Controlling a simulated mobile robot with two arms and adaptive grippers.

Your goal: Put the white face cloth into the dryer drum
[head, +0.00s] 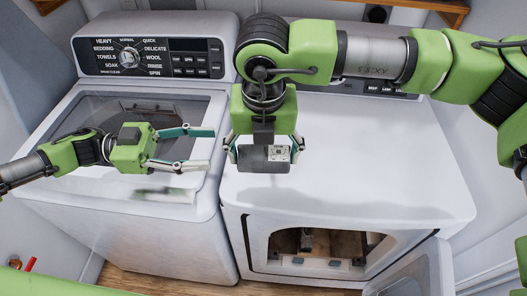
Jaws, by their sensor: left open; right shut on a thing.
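The dryer (345,150) stands on the right, with its front door (415,275) swung open to the right. The drum opening (345,245) shows a brownish inside with dark and light parts. My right gripper (265,152) points down over the dryer's top left front and is shut on a small dark grey thing (255,158) with a pale patch at its right. I cannot tell whether this is the white face cloth; no other cloth shows. My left gripper (210,148) is open and empty, pointing right over the washer's front right.
The washer (170,240) stands left of the dryer, with a glass lid (120,115) and a control panel with a dial (128,57). The dryer top is bare. The open door stands low at the bottom right. Walls close in on both sides.

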